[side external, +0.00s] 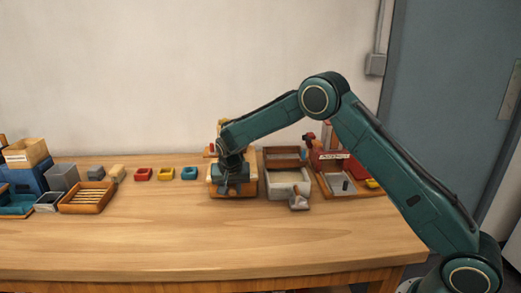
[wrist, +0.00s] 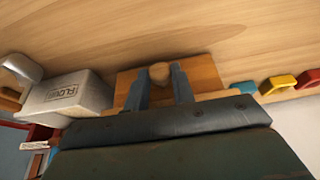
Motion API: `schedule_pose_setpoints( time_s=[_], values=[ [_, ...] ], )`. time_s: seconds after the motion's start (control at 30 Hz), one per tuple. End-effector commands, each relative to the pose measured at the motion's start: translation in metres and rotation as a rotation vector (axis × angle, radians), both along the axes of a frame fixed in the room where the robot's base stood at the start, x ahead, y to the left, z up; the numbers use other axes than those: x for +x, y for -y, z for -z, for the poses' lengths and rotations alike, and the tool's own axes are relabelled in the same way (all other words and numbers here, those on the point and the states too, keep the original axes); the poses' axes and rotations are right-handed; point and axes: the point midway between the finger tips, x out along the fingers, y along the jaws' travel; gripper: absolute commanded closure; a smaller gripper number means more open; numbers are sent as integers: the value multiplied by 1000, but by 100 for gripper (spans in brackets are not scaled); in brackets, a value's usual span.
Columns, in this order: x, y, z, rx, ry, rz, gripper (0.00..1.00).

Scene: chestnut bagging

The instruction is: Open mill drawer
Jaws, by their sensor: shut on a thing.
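The wooden mill (side external: 249,182) stands near the middle of the bench, largely hidden behind my gripper (side external: 231,192) in the side external view. In the wrist view the mill drawer's wooden front (wrist: 207,72) shows with a round knob (wrist: 159,71) at its middle. My gripper's two fingers (wrist: 160,80) stand on either side of the knob and are shut on it. I cannot tell from these views whether the drawer is pulled out at all.
A pale bin marked FLOUR (wrist: 62,96) with a scoop (side external: 299,201) stands right of the mill in the side view. The bench front (side external: 200,235) is clear.

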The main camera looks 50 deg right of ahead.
Motion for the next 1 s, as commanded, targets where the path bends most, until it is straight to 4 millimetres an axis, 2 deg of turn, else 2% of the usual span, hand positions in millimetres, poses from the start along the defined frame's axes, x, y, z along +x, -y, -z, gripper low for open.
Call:
schedule_pose_setpoints(
  time_s=[0.27,0.7,1.0],
  values=[
    [-15,-16,0,0,-1,-2,100],
    [-67,-68,0,1,0,-4,100],
    [-78,-79,0,2,-1,-3,100]
  ],
)
